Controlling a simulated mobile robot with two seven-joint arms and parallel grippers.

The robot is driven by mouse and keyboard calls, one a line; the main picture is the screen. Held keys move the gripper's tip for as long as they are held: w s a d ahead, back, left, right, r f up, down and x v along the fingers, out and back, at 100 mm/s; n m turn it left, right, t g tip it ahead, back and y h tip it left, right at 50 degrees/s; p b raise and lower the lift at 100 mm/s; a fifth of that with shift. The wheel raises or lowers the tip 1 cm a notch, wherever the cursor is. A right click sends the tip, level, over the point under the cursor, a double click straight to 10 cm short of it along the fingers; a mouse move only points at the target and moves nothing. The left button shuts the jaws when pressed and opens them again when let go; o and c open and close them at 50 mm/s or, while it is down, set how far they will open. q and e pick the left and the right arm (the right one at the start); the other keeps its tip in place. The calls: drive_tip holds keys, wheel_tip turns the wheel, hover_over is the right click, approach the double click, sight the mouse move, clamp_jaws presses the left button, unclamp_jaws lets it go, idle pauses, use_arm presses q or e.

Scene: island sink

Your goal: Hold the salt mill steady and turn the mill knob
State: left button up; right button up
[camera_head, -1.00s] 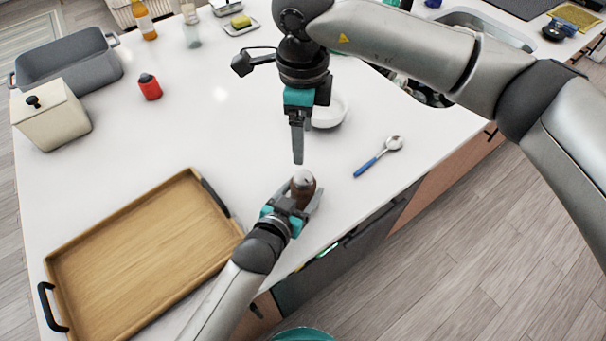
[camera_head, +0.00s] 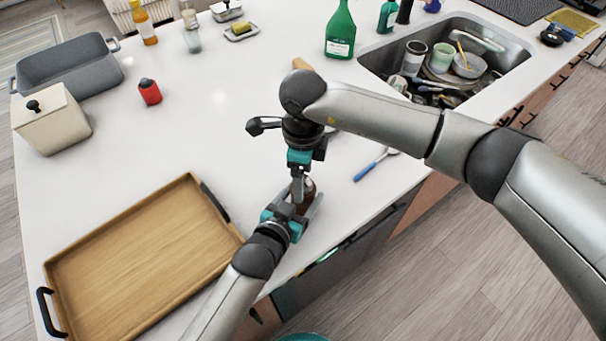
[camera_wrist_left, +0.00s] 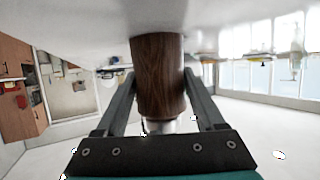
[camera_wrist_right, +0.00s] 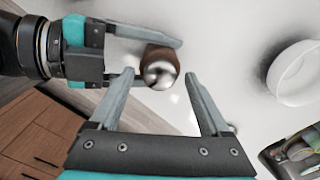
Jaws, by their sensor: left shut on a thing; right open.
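The salt mill (camera_head: 307,187) stands near the counter's front edge, a dark brown wooden body that also fills the middle of the left wrist view (camera_wrist_left: 159,80). My left gripper (camera_head: 300,206) is shut on the mill's body, one finger on each side. The silvery mill knob (camera_wrist_right: 160,72) shows on top in the right wrist view. My right gripper (camera_wrist_right: 160,82) is open, pointing down above the mill, its fingertips apart on either side of the knob in that view. In the head view the right gripper partly hides the mill's top.
A wooden tray (camera_head: 62,262) with black handles lies left of my left arm. A spoon with a blue handle (camera_head: 366,171) lies right of the mill. A white bowl (camera_wrist_right: 290,75) is close by. A sink (camera_head: 505,50) holding dishes is at the back right.

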drive_tip(key=shift+c, duration=0.4)
clamp_jaws()
drive_tip(key=shift+m, duration=0.3)
